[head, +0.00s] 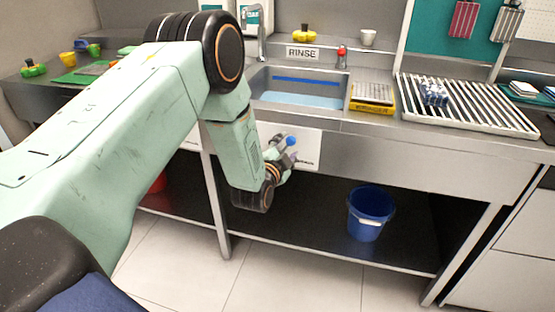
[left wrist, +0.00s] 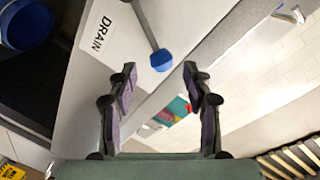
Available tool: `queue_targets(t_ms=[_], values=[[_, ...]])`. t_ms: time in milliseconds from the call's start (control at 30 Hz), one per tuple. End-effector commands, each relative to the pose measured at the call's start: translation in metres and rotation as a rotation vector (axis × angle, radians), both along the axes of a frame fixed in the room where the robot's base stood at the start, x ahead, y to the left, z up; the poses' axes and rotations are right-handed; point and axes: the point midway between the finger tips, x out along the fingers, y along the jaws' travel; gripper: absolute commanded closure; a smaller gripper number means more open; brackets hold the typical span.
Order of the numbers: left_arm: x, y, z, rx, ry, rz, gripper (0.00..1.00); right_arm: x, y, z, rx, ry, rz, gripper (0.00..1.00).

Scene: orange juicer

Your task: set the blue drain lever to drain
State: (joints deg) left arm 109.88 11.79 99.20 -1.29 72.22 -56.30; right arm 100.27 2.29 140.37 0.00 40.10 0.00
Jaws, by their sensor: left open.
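The drain lever has a blue ball knob (head: 291,141) and shows in front of a white label panel (head: 308,152) on the counter front, below the sink. In the left wrist view, its grey stem (left wrist: 143,25) comes down from the top edge to the blue knob (left wrist: 162,60). The word DRAIN (left wrist: 100,33) is printed on the white panel left of the stem. My left gripper (head: 281,158) is at the lever; in its wrist view the open fingers (left wrist: 160,72) stand either side of the knob, with gaps visible. Whether the knob lies between them in depth is unclear. My right gripper is out of view.
The sink (head: 312,99) holds bluish water, with a RINSE sign (head: 302,53) behind it. A yellow-and-grey box (head: 372,97) and a slatted rack (head: 465,105) stand to its right. A blue bucket (head: 370,212) sits on the dark lower shelf (head: 300,238).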

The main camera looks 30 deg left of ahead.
Motion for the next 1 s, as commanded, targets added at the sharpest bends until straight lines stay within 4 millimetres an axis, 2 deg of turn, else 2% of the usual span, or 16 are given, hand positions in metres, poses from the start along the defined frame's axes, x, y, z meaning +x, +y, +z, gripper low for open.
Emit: queue_targets(t_ms=[300, 500, 700, 1000], values=[[-0.053, -0.008, 0.007, -0.002, 0.002, 0.001, 0.5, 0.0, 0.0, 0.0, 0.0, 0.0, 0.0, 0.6], [-0.076, -0.012, 0.01, -0.001, 0.0, 0.001, 0.5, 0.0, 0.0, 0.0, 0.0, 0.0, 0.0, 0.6], [-0.084, -0.014, 0.011, -0.001, -0.001, 0.001, 0.5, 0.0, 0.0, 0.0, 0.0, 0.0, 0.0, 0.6], [-0.084, -0.014, 0.011, -0.001, -0.001, 0.001, 0.5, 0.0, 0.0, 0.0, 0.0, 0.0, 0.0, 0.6]])
